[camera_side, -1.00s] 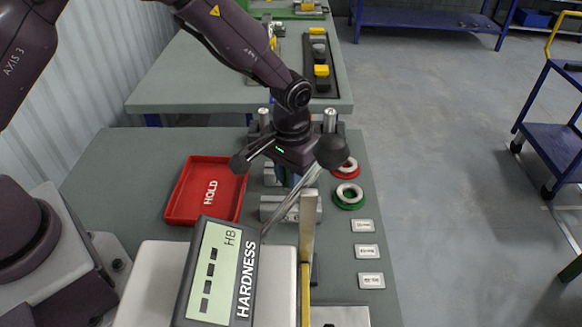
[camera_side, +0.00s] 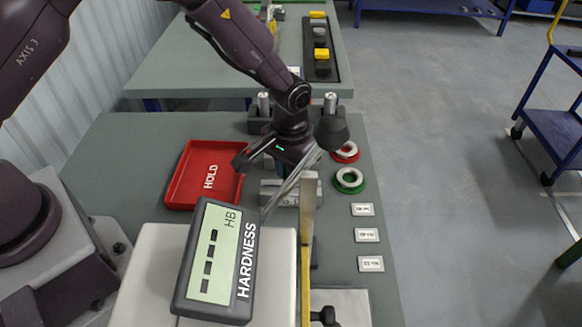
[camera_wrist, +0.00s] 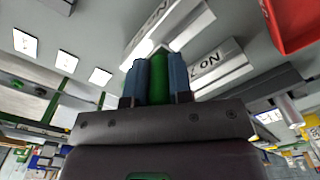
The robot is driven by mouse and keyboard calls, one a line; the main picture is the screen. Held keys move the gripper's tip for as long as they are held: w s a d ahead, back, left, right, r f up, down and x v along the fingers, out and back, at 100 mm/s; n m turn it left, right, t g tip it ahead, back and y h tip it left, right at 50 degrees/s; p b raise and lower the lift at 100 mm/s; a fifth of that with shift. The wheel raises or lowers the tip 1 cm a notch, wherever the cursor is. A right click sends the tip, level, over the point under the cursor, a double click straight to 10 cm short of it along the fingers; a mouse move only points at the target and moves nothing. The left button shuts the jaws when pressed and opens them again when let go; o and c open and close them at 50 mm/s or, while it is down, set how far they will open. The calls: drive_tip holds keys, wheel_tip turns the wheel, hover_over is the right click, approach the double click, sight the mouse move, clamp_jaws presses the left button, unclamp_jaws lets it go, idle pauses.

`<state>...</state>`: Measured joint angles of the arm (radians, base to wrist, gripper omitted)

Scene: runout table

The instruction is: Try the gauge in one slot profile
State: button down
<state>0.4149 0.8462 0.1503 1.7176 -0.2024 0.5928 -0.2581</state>
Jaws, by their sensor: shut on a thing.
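My gripper (camera_wrist: 157,78) is shut on the green gauge (camera_wrist: 159,78), which stands between its two blue fingers in the wrist view. In the side view my gripper (camera_side: 285,170) is over the grey slot blocks, and its wrist hides most of the gauge. One grey lettered slot block (camera_wrist: 222,66) lies just beyond the fingers to the right. Another lettered slot block (camera_wrist: 185,30) lies further up. The nearer block also shows in the side view (camera_side: 308,190). The gauge's lower end is hidden, so I cannot tell whether it touches a slot.
A red HOLD tray (camera_side: 185,188) lies to the left. A red ring (camera_side: 345,153), a green ring (camera_side: 350,181) and white label plates (camera_side: 367,235) lie to the right. The hardness display (camera_side: 217,260) and a yellow-edged upright (camera_side: 306,250) stand in front.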

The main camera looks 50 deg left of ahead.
drive_tip(key=shift+f, duration=0.95)
idle(1.7)
drive_tip(key=shift+r, duration=2.55)
